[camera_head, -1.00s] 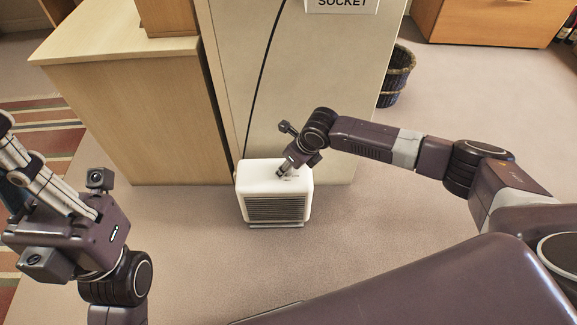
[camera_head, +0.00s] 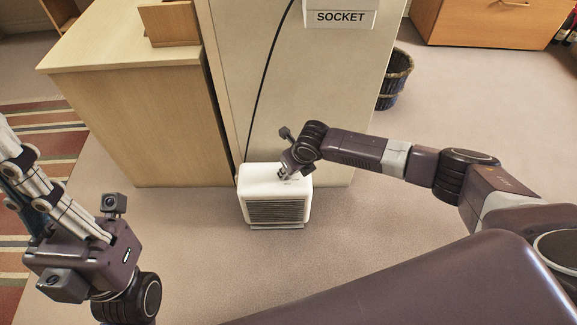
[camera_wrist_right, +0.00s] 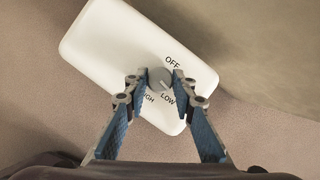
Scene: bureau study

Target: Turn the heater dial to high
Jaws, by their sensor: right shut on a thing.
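The white heater (camera_head: 262,184) stands on the carpet with its dark grille facing me; its white top fills the upper middle of the right wrist view (camera_wrist_right: 105,45). The small grey round dial (camera_wrist_right: 159,77) is near one end of that top. OFF and LOW labels are readable, and HIGH is partly hidden by a finger. The dial's light mark appears to point toward LOW. My right gripper (camera_wrist_right: 160,82) is shut on the dial from above; it also shows over the heater in the head view (camera_head: 283,175). My left gripper (camera_head: 22,165) is away at the left, its finger opening unclear.
A pale cabinet panel (camera_head: 310,100) with a SOCKET sign (camera_head: 341,17) stands right behind the heater, and a black cable (camera_head: 262,85) runs down it. A wooden desk (camera_head: 165,125) is at the left. A dark basket (camera_head: 396,80) stands behind right. Carpet in front is clear.

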